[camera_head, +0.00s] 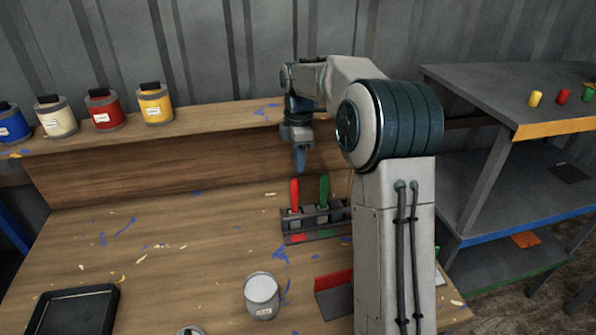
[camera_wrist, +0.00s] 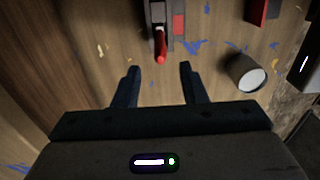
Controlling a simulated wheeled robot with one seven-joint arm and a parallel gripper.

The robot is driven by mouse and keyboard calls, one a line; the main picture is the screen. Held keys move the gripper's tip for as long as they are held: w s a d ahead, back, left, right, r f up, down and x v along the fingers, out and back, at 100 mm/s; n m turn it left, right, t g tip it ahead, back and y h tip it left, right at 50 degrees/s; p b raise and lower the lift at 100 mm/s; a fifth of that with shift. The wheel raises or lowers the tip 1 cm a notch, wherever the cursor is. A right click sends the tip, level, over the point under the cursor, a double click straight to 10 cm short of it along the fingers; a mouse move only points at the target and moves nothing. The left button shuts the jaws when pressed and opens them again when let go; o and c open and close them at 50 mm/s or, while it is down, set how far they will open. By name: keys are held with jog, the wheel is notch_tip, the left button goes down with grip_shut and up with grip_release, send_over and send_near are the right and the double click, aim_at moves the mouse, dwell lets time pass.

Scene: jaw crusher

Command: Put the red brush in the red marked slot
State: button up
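The red brush (camera_head: 294,194) stands upright in a dark rack (camera_head: 285,225) on the workbench, handle up. A green brush (camera_head: 323,190) stands to its right in the same rack. A red mark (camera_head: 298,238) is on the rack's front strip below the red brush, and a green mark is below the green one. My gripper (camera_head: 299,160) points down above and behind the red brush, apart from it. In the wrist view the red handle (camera_wrist: 160,47) lies just beyond my open, empty fingers (camera_wrist: 160,76), roughly midway between them.
A grey-white can (camera_head: 262,296) and a dark holder with a red strip (camera_head: 333,281) stand nearer the front. A black tray (camera_head: 75,312) lies at front left. Paint cans line the back shelf. A grey shelf unit (camera_head: 500,90) stands right. The bench's left middle is mostly clear.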

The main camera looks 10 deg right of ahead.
jog(key=shift+s+r, duration=0.1)
jog(key=shift+r, duration=0.25)
jog(key=s+a+r+m+t, duration=0.1)
jog(key=s+r+m, duration=0.1)
jog(key=s+m, duration=0.35)
jog(key=s+r+m, duration=0.2)
jog(key=s+m, duration=0.1)
jog(key=s, duration=0.6)
jog(key=s+f+m+t, duration=0.1)
jog(key=s+m, duration=0.3)
jog(key=s, duration=0.4)
jog(key=s+f+m+t, duration=0.1)
jog(key=s+f+m, duration=0.3)
jog(key=s, duration=0.5)
jog(key=shift+s+f+m, duration=0.15)
jog(key=shift+f+m, duration=0.05)
jog(key=shift+m, duration=0.55)
